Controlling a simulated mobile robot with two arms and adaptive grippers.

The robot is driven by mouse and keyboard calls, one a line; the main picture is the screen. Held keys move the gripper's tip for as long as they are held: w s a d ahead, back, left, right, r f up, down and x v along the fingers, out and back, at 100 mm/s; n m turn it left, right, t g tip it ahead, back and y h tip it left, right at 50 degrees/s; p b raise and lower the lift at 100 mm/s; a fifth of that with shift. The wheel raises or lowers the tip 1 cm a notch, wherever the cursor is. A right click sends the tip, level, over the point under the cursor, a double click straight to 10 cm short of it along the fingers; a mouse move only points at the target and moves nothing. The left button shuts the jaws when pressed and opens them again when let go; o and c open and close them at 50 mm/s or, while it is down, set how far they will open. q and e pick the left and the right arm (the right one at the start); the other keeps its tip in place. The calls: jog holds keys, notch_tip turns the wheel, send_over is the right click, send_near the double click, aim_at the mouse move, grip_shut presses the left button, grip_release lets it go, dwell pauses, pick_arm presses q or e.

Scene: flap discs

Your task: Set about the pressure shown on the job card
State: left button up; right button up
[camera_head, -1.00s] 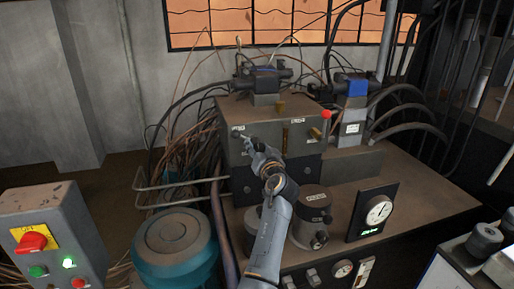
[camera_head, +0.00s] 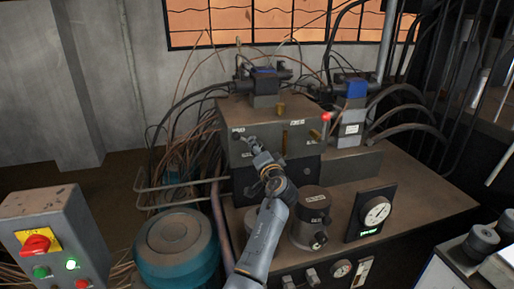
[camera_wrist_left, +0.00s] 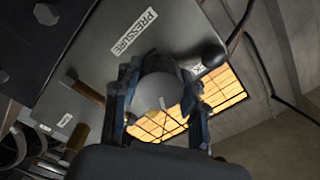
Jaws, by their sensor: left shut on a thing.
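My left gripper (camera_head: 251,146) is at the front face of the grey valve block (camera_head: 230,115). A label reading PRESSURE (camera_wrist_left: 134,31) is beside the knob. In the head view the knob is hidden by the gripper. A round dial gauge (camera_head: 376,212) with a white face and a green display below stands to the right. Its reading is too small to tell. I cannot make out a job card. My right gripper is not in view.
A control box (camera_head: 50,240) with a red switch and lit green lamp stands at the left, beside a teal motor (camera_head: 177,248). A cylindrical fitting (camera_head: 310,217) stands just right of my arm. Hoses and cables run behind the block. The bench top (camera_head: 425,200) is clear at right.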

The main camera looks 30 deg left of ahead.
pick_arm(q)
jog(key=shift+m, duration=0.4)
jog(key=o, duration=1.1)
jog(key=shift+o, duration=0.2)
jog(key=v, duration=0.7)
jog(key=shift+d, duration=0.2)
jog(key=shift+s+f, duration=0.1)
jog(key=shift+s, duration=0.05)
